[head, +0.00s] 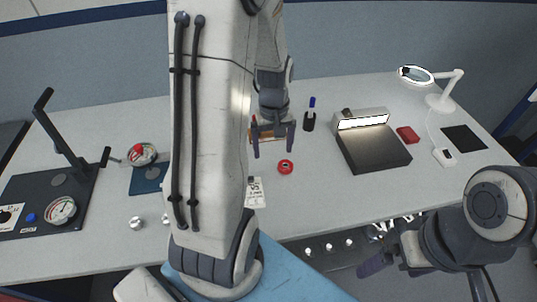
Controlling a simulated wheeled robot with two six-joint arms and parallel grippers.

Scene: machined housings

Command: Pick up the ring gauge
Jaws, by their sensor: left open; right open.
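A small red ring (285,167), which looks like the ring gauge, lies flat on the grey table (330,190) near the middle. My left gripper (274,149) is open with its fingers pointing down, just behind and above the ring. It is apart from the ring, and nothing shows between its fingers. My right gripper (372,250) is at the lower right, by the table's front edge and far from the ring. It is open and looks empty. My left arm hides part of the table left of the ring.
A white tag (255,192) lies left of the ring. A dark-topped lit box (375,148), a red block (408,134) and a magnifier lamp (441,98) stand to the right. A pen cup (309,122) is behind. Gauges and a dark stand (40,205) fill the left.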

